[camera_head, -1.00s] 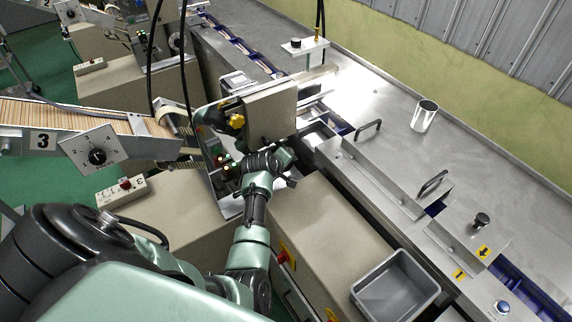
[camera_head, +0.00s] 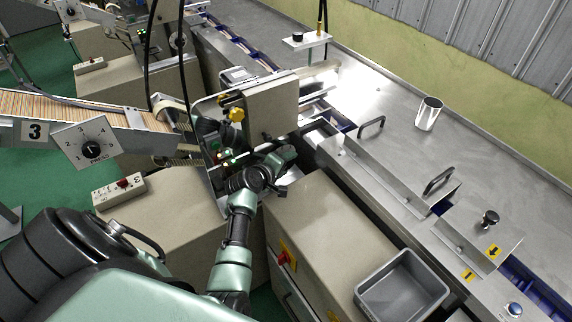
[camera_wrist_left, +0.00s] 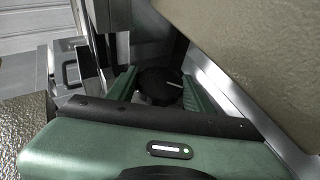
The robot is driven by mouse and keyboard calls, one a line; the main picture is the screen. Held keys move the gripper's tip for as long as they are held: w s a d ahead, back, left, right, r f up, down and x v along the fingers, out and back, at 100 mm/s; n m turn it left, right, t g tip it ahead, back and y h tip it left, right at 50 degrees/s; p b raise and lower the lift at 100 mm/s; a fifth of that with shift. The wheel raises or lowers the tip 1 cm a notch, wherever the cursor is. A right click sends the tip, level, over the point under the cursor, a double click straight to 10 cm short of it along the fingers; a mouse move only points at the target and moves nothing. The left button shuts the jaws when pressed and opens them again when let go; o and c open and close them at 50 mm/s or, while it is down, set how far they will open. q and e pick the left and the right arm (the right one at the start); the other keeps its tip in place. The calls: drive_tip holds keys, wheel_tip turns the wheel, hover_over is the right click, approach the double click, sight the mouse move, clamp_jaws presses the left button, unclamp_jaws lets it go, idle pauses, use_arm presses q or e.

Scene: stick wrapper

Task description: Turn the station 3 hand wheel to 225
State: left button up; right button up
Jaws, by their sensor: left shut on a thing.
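A short white mark shows on the wheel's face. No readable scale shows there. In the head view the wheel is hidden behind the gripper. My right gripper is not in view.
A dial plate (camera_head: 88,149) with a black knob and a control box (camera_head: 120,191) stand left of my arm. A grey bin (camera_head: 402,287) and a metal cup (camera_head: 429,113) are to the right.

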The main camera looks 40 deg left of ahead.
use_arm(q)
drive_tip(key=o, duration=1.4)
drive_tip(key=shift+c, duration=0.2)
drive_tip(key=v, duration=0.7)
drive_tip(key=shift+s+r+b, duration=0.15)
drive_tip(key=shift+s+b, duration=0.2)
drive_tip(key=shift+s, duration=0.05)
drive_tip(key=shift+r, duration=0.1)
